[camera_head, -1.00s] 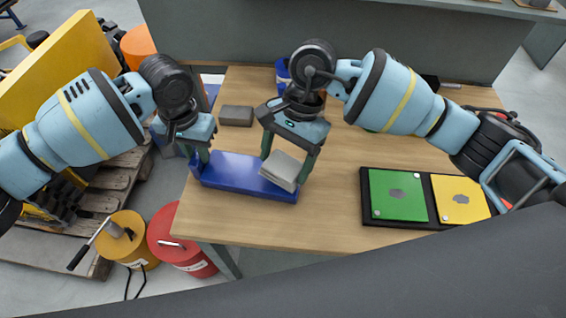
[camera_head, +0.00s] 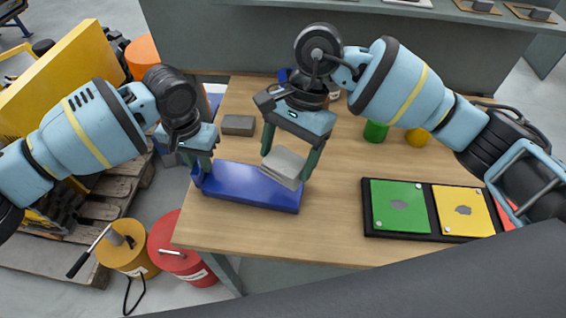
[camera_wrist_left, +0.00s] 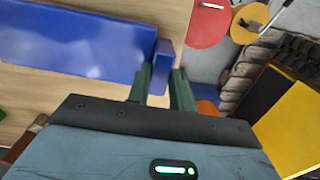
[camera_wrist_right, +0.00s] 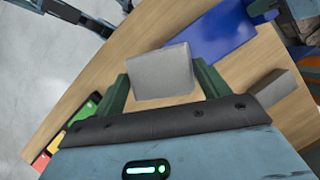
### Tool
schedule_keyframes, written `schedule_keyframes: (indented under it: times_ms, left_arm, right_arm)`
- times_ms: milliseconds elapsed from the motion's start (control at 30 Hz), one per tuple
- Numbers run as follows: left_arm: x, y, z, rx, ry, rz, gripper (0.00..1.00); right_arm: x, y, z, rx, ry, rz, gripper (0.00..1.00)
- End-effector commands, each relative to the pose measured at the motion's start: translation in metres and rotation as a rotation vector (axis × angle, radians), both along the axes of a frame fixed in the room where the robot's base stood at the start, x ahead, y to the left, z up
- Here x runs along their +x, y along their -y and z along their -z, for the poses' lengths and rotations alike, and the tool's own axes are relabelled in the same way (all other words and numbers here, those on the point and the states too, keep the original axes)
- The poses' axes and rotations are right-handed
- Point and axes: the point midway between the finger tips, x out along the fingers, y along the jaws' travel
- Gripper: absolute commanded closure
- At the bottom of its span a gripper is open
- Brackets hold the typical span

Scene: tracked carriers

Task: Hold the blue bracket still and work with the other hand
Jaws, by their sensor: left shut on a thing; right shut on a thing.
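The blue bracket (camera_head: 235,188) lies along the table's front left part, with a raised flange at its left end. My left gripper (camera_head: 201,166) is shut on that flange; the left wrist view shows the flange (camera_wrist_left: 163,58) between the fingers and the long blue plate (camera_wrist_left: 70,45) beside it. My right gripper (camera_head: 291,163) is shut on a light grey block (camera_head: 284,164) and holds it tilted, above the bracket's right end. The block (camera_wrist_right: 160,72) fills the space between the fingers in the right wrist view, with the bracket (camera_wrist_right: 220,33) beyond it.
A second, darker grey block (camera_head: 238,125) lies on the wooden table (camera_head: 325,215) behind the bracket. A black tray (camera_head: 400,236) with green, yellow and red plates is at the right. A green cylinder (camera_head: 376,131) and a yellow object (camera_head: 417,137) stand behind. Bare table lies between bracket and tray.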

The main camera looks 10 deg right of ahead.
Motion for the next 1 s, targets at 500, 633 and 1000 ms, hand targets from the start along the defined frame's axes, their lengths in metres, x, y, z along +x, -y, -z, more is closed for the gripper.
schedule_keyframes:
  times_ms: [500, 633, 1000]
  left_arm:
    - [0.0, 0.0, -0.001, 0.0, 0.001, 0.0, 0.53]
    - [0.0, 0.001, -0.01, -0.003, 0.001, 0.0, 0.53]
    - [0.0, 0.001, -0.078, -0.003, 0.003, 0.001, 0.53]
  right_arm:
    - [0.0, 0.0, 0.0, 0.0, 0.0, 0.0, 0.51]
    - [0.0, 0.0, 0.0, 0.0, 0.0, 0.0, 0.51]
    - [0.0, 0.0, 0.0, 0.0, 0.0, 0.0, 0.51]
